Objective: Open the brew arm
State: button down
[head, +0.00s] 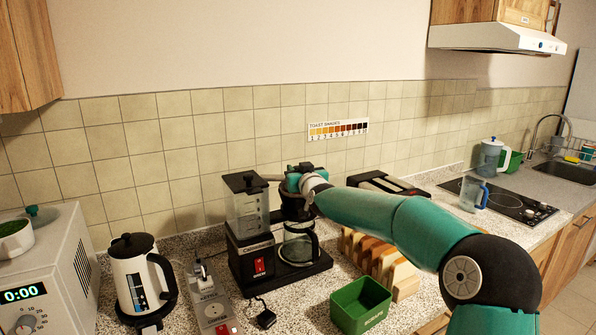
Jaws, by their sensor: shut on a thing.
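The coffee maker (243,262) stands on the counter, left of centre in the head view. It has a clear water tank (248,210) with a black lid, a red switch and a glass carafe (298,246) on its base. The black brew basket (295,206) is above the carafe. The brew arm (273,178) shows as a thin bar between the tank top and the basket. My gripper (299,174) is at the top of the basket, at the brew arm's end, and is shut on the brew arm there. My wrist partly hides the fingertips and the contact.
A white kettle (135,280) and a grey grinder-like device (212,305) stand to the left. A toaster (385,185) is behind my arm. A microwave (75,270) is far left.

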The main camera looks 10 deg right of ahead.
jog(key=c, duration=1.2)
grip_release()
jog(key=s+d, duration=0.2)
jog(key=s, duration=1.1)
jog(key=shift+s, duration=0.35)
